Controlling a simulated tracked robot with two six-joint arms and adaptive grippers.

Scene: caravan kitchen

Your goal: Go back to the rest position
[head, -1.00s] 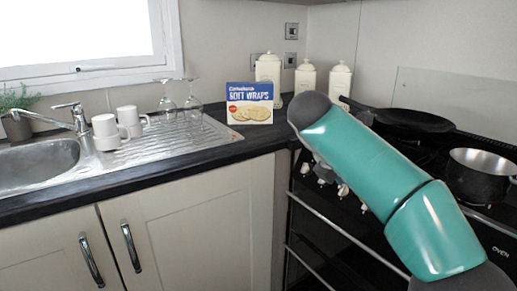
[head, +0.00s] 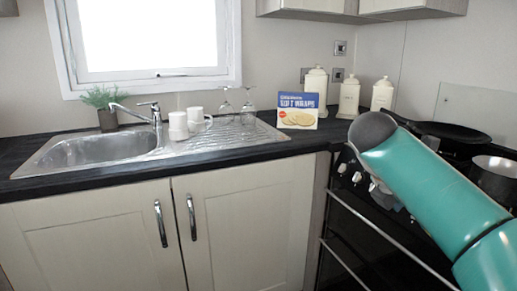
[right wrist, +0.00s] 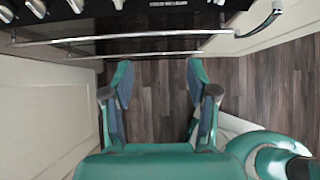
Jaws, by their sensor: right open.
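My right gripper (right wrist: 160,105) is open and empty in the right wrist view. Its two teal and dark fingers are spread apart over the wooden floor, in front of the oven. In the head view my right arm comes in from the lower right as a teal tube with a grey end, in front of the cooker; its gripper is hidden there. My left gripper is not in view.
The oven rail (right wrist: 130,36) crosses the top of the right wrist view, above the floor (right wrist: 160,75). The worktop (head: 255,143) holds a sink (head: 100,149), mugs, upturned glasses, a soft wraps box (head: 298,111) and canisters. A frying pan (head: 450,132) and a pot (head: 493,176) stand on the cooker.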

